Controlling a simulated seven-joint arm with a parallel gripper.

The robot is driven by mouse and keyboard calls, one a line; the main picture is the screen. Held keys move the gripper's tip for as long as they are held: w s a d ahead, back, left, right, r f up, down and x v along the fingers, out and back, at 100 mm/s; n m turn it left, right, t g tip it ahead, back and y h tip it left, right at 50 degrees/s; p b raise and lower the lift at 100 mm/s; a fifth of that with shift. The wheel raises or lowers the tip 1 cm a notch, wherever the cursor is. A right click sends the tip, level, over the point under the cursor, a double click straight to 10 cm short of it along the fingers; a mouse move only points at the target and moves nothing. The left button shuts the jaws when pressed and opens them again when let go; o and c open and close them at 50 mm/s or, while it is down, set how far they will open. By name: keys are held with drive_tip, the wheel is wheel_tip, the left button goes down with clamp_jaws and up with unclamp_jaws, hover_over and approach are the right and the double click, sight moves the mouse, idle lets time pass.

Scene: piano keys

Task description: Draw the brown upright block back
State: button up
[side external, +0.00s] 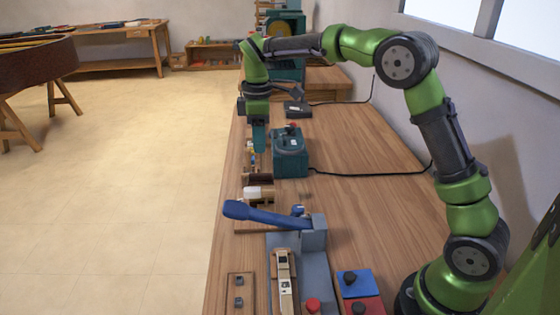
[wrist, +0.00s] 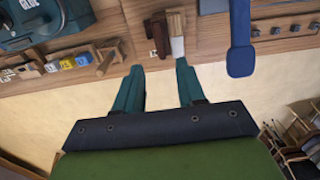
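A dark brown block (wrist: 157,37) stands near the table's edge in the wrist view. In the side view a dark brown piece (side external: 259,180) shows below my gripper, probably the same block. A wooden piece with a white end (wrist: 177,46) is close beside it, to its right in the wrist view. My gripper (wrist: 160,68) is open and empty, with its two teal fingers spread apart. The block lies beyond the fingertips, roughly in line with the gap between them. In the side view my gripper (side external: 259,151) points down above the table's left edge.
A blue lever (side external: 265,215) reaches across the table near the block; its paddle shows in the wrist view (wrist: 240,60). A teal box (side external: 290,153) stands right of my gripper. Small coloured blocks (wrist: 67,64) sit on a wooden strip. Open floor lies left of the table.

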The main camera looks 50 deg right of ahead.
sight(261, 174)
wheel_tip(261, 174, down, 9)
drive_tip(key=shift+f, duration=0.2)
drive_tip(key=shift+c, duration=0.4)
clamp_jaws()
